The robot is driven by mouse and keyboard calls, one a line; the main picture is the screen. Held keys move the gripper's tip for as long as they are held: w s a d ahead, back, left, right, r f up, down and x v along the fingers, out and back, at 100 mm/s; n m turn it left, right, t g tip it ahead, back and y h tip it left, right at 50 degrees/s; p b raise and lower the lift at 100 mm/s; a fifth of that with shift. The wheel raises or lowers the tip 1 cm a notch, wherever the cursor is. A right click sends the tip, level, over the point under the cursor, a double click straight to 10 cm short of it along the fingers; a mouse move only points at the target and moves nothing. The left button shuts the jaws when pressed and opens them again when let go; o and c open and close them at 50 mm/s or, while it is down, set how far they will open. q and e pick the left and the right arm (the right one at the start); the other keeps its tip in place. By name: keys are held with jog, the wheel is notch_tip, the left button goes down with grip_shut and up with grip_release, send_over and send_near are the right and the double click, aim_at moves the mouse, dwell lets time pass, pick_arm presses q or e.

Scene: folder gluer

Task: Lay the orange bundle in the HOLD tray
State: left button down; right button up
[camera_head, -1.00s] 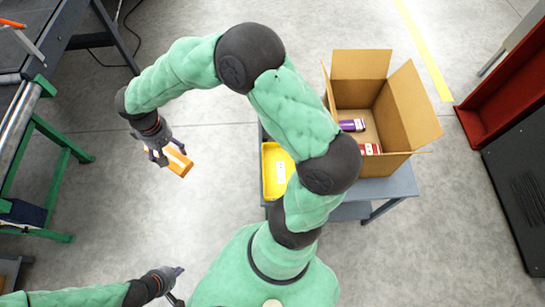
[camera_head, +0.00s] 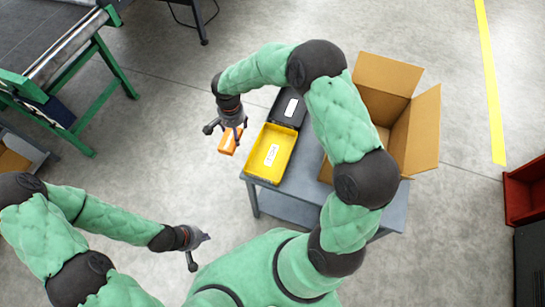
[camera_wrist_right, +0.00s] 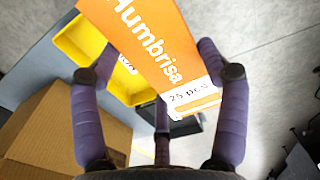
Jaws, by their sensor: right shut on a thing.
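The orange bundle (camera_head: 229,143) is a box-like block with "Humbrisa" printed on it. It hangs in my right gripper (camera_head: 231,124), above the floor just left of the trays. In the right wrist view the fingers are shut around the bundle (camera_wrist_right: 155,45). A yellow tray (camera_head: 265,164) and a black tray (camera_head: 300,119) lie on the grey table, each with a white label too small to read. In the wrist view the yellow tray (camera_wrist_right: 75,42) lies partly behind the bundle. My left gripper (camera_head: 202,249) is at the lower middle, empty with fingers spread.
The grey table (camera_head: 300,182) also carries an open cardboard box (camera_head: 419,130), right of the trays and partly hidden by my right arm. A green-framed conveyor (camera_head: 115,65) stands at the upper left. The floor between is clear.

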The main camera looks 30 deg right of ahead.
jog(key=shift+w+f+m, duration=0.15)
jog(key=shift+f+m, duration=0.15)
jog(key=shift+f, duration=0.15)
jog(key=s+d+f+b, duration=0.1)
jog(key=s+d+f, duration=0.1)
jog(key=d+f, duration=0.1)
jog(key=s+d+f+b, duration=0.1)
jog(key=s+d+f, duration=0.1)
jog(key=d+f, duration=0.1)
jog(key=s+d+f+b, duration=0.1)
jog(key=s+d+f, duration=0.1)
jog(key=d, duration=0.3)
jog(key=shift+s+d+f+b, duration=0.1)
jog(key=shift+s+f+b, duration=0.25)
jog(key=shift+f, duration=0.15)
jog(key=shift+s+d+f, duration=0.2)
jog(key=shift+d+f, duration=0.05)
jog(key=shift+f, duration=0.2)
jog(key=shift+d+f+b, duration=0.1)
jog(key=shift+f+b, duration=0.7)
jog(key=shift+f, duration=0.75)
jog(key=shift+f, duration=0.1)
jog(key=o, duration=1.2)
